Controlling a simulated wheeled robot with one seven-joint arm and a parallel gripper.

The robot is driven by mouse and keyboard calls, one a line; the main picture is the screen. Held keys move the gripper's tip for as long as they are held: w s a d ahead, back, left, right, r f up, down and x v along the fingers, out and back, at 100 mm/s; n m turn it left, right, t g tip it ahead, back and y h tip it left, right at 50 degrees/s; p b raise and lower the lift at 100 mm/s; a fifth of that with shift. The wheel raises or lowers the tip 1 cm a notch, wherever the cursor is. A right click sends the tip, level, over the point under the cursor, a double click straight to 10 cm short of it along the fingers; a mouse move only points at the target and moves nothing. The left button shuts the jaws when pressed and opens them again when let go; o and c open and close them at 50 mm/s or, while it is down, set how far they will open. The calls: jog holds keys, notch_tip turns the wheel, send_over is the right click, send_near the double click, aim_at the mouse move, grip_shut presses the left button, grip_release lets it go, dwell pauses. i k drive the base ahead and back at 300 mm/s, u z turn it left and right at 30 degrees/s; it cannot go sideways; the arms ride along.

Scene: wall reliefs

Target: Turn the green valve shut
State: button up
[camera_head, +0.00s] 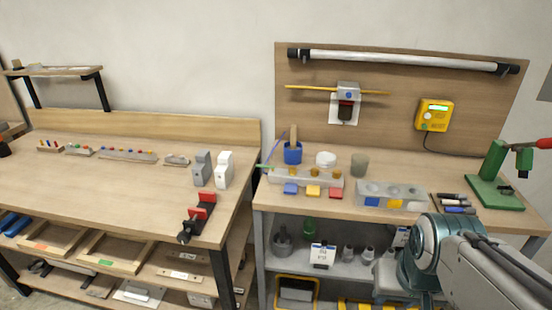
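I cannot make out a green valve for certain in the head view. A green stand (493,185) with a red handle (543,143) stands at the right end of the right bench top. My arm comes in from the lower right, in front of the right bench, and hides part of its lower shelf. My gripper is not in view.
The right bench top (400,176) carries a blue cup (292,153), a grey block (390,194) and several small parts. A yellow box (434,115) hangs on the back panel. The left bench (95,182) holds a red-and-black vise (197,217); its middle is mostly clear.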

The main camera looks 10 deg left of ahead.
aim_at(273, 168)
jog(key=k, duration=1.2)
jog(key=u, duration=1.05)
jog(key=i, duration=0.6)
jog(key=u, duration=0.6)
jog(key=i, duration=0.7)
jog(key=z, duration=0.8)
jog(key=i, duration=0.7)
jog(key=z, duration=0.85)
